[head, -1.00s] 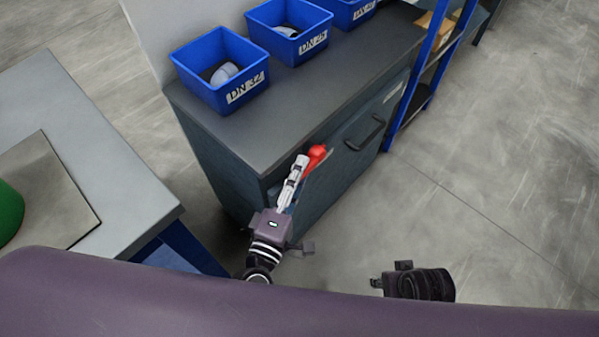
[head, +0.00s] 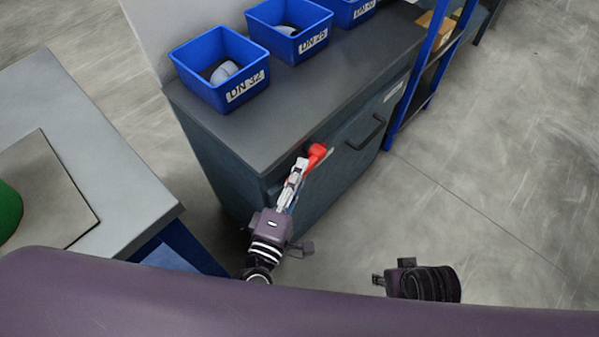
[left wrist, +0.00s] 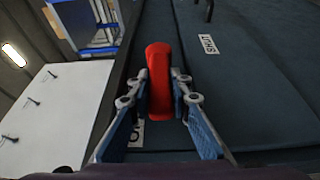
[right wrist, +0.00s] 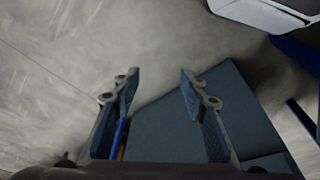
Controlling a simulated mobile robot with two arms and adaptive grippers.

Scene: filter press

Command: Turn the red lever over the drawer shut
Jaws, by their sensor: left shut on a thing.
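The red lever (head: 318,152) is on the front of the dark cabinet (head: 345,160), just below the worktop edge. In the left wrist view the lever (left wrist: 159,80) runs lengthwise between the fingers of my left gripper (left wrist: 159,92). My left gripper (head: 301,165) is shut on the lever. A white label reading SHUT (left wrist: 208,44) is right of the lever; another label (left wrist: 137,133) is partly hidden by the left finger. A black handle (head: 367,133) is on the cabinet front. My right gripper (right wrist: 158,90) is open and empty, away from the cabinet front.
Blue bins (head: 218,68) stand on the worktop (head: 260,125), clear of the lever. A blue shelf frame (head: 415,80) stands at the cabinet's right end. A grey table (head: 90,130) is at the left. The floor (head: 490,170) at the right is clear.

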